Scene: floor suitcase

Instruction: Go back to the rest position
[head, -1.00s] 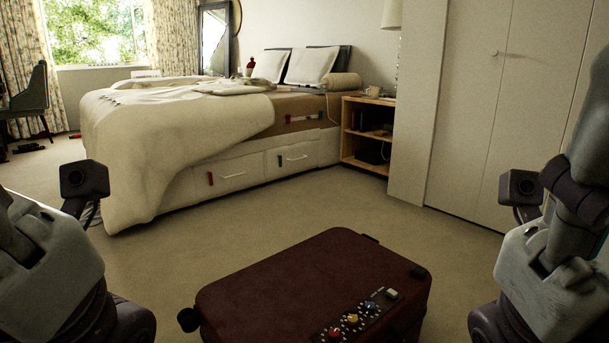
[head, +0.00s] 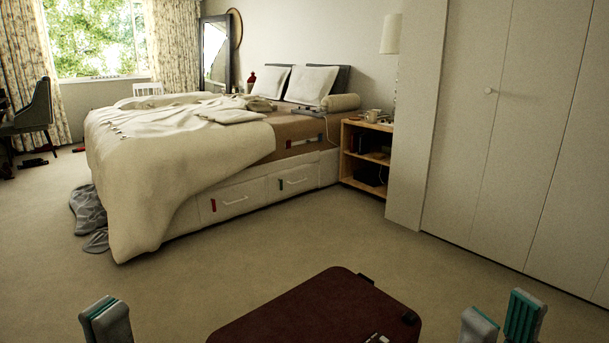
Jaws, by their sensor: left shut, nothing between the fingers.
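My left gripper (head: 106,320) shows at the bottom edge of the head view, left of the suitcase. Its teal-padded fingers are together with nothing between them. My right gripper (head: 501,322) is at the bottom edge, right of the suitcase. Its two fingers stand apart with an empty gap between them. Both grippers point up in the picture and are cut off by the lower edge. The dark red suitcase (head: 310,312) lies closed on the floor between them, its near part out of view. Neither gripper visibly touches it.
A bed (head: 175,165) with a rumpled cream cover stands beyond the suitcase. A wooden nightstand (head: 368,184) and a white wardrobe (head: 500,150) are to the right. Grey cloth (head: 88,215) lies at the bed's left foot. Carpet between the suitcase and bed is clear.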

